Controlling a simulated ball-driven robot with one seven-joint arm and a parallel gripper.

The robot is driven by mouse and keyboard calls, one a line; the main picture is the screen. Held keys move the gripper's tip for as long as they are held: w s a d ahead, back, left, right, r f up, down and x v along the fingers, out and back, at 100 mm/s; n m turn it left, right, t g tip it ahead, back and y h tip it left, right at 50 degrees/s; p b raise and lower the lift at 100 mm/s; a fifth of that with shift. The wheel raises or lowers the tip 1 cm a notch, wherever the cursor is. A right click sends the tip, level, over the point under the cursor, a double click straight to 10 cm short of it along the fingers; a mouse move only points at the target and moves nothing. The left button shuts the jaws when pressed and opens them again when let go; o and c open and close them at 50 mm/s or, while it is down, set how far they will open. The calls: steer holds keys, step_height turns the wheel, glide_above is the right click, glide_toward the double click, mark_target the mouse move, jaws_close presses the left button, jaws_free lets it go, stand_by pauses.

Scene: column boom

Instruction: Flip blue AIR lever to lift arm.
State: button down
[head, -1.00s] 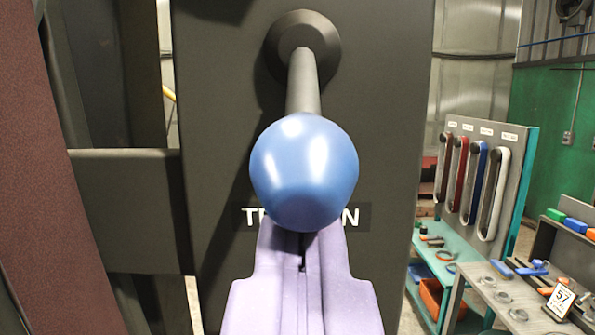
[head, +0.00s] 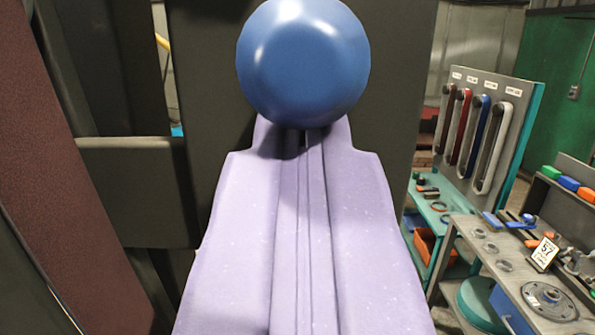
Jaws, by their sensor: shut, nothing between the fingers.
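The blue ball knob (head: 304,62) of the lever is at the top middle, in front of a dark panel (head: 395,100). The lever's stem and pivot do not show. My gripper (head: 302,138), with pale purple fingers pressed together, reaches up from the bottom to just below the knob. The knob's lower edge covers part of the fingertips. I cannot tell whether they touch it. Nothing shows between the fingers. No label shows on the panel now.
A dark crossbar (head: 138,190) and a brown-red upright (head: 75,235) stand at the left. At the right are a grey board (head: 492,110) with coloured straps, a teal shelf (head: 437,200) and a grey workbench (head: 490,262) with tools and a "57" card (head: 543,253).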

steer(key=shift+r+p, duration=0.55)
steer(key=shift+r, duration=0.4)
steer(key=s+f+b, duration=0.2)
steer(key=s+f, duration=0.1)
steer(key=shift+a+b, duration=0.1)
steer(key=shift+b, duration=0.2)
steer(key=shift+s, duration=0.1)
steer(key=s, duration=0.6)
steer(key=shift+s+a, duration=0.25)
steer(key=shift+s, duration=0.15)
steer(key=shift+f, duration=0.1)
